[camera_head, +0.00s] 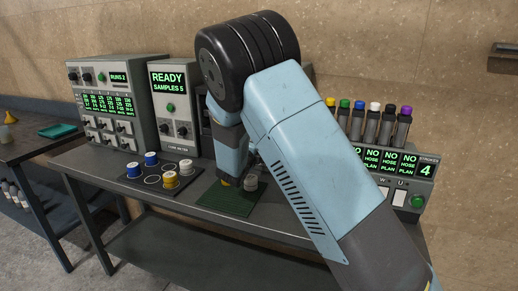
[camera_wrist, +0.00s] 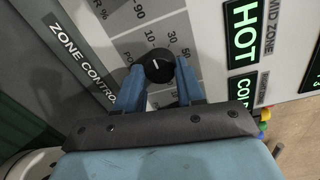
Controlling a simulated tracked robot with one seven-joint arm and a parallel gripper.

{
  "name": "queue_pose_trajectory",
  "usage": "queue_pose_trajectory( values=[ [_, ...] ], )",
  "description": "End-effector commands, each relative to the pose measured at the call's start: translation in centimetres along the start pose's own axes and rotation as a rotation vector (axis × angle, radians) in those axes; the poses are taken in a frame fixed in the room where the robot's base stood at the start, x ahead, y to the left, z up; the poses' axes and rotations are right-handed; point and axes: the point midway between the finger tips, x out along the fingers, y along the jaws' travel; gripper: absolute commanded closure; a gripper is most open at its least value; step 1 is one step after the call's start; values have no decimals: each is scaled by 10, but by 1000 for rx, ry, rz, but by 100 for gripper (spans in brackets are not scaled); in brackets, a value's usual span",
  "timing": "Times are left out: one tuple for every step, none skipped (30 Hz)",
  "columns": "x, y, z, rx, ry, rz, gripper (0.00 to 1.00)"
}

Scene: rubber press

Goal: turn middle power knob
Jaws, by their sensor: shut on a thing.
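In the wrist view a round black knob (camera_wrist: 158,67) with a short white pointer line stands out from a light panel (camera_wrist: 205,25). The pointer aims roughly at the 10 on the printed scale. My gripper (camera_wrist: 158,80) is shut on this knob, with one blue finger on its left side and one on its right. The panel reads MID ZONE, with a green HOT display (camera_wrist: 243,28) and a second display reading COL, partly cut off. In the head view my arm hides the gripper and the knob.
The head view shows a bench (camera_head: 85,163) with two instrument boxes (camera_head: 118,100) (camera_head: 172,105) at left, several yellow, white and blue spools (camera_head: 170,180), and a green mat (camera_head: 230,200). Several capped vials (camera_head: 372,125) stand on a console (camera_head: 425,165) at right.

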Motion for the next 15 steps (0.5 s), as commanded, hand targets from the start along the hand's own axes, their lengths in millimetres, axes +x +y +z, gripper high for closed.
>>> queue_pose_trajectory(
  values=[
    [-2,4,1,-4,-3,8,93],
    [-2,4,1,-4,-3,8,60],
    [-2,4,1,-4,-3,8,56],
    [-2,4,1,-4,-3,7,54],
    [-2,4,1,-3,-3,7,51],
    [-2,3,1,-3,-3,6,47],
    [-2,3,1,-3,-3,6,44],
    [-1,3,1,-2,-3,5,41],
    [-1,2,1,-2,-2,5,37],
    [-1,2,1,-2,-2,4,36],
    [-1,2,1,-1,-2,4,36],
    [-1,2,1,-1,-2,4,36],
    [-1,2,1,-1,-2,3,36],
    [-1,2,1,-1,-2,3,36],
    [-1,1,1,-1,-2,3,36]
  ],
)
